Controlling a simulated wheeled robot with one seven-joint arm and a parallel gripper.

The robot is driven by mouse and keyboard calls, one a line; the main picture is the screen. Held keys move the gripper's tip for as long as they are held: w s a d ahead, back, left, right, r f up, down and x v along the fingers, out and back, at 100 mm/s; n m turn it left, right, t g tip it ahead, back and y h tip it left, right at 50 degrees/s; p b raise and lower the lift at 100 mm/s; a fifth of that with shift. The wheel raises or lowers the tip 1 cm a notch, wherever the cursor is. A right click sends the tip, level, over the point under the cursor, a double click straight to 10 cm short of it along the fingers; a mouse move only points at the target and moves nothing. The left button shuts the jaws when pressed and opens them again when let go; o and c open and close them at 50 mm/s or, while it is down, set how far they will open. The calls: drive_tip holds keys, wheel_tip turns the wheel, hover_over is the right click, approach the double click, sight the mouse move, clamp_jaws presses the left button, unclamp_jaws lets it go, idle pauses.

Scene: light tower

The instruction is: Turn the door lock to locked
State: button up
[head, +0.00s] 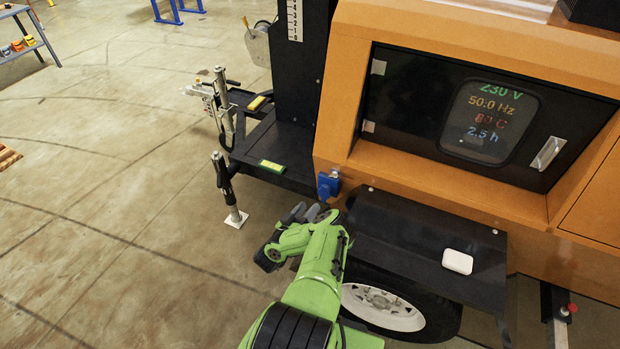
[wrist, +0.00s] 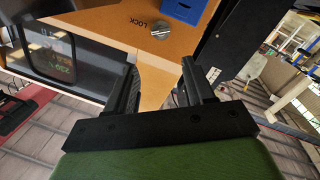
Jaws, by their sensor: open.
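The door lock (wrist: 160,32) is a round metal knob on the orange panel, with the word LOCK printed beside it in the wrist view. It is above and beyond my fingertips there, apart from them. I cannot tell its turned position. My gripper (wrist: 161,74) is open and empty, its two black fingers spread. In the head view my gripper (head: 304,212) is at the end of my green arm, left of the wheel guard and below the orange housing.
A blue box (head: 328,185) is on the orange housing's lower corner, close to the lock; it also shows in the wrist view (wrist: 184,9). A dark door (head: 425,105) with a lit display is to the right. A black wheel guard (head: 430,235) carries a white block (head: 457,261).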

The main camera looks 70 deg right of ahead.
drive_tip(key=d+f+b, duration=0.1)
drive_tip(key=b, duration=1.4)
approach(333, 177)
drive_tip(key=x, duration=0.8)
drive_tip(key=shift+d, duration=0.1)
drive_tip(key=shift+c, duration=0.3)
drive_tip(key=c, duration=0.7)
drive_tip(key=shift+r+p, duration=0.1)
drive_tip(key=shift+p, duration=0.25)
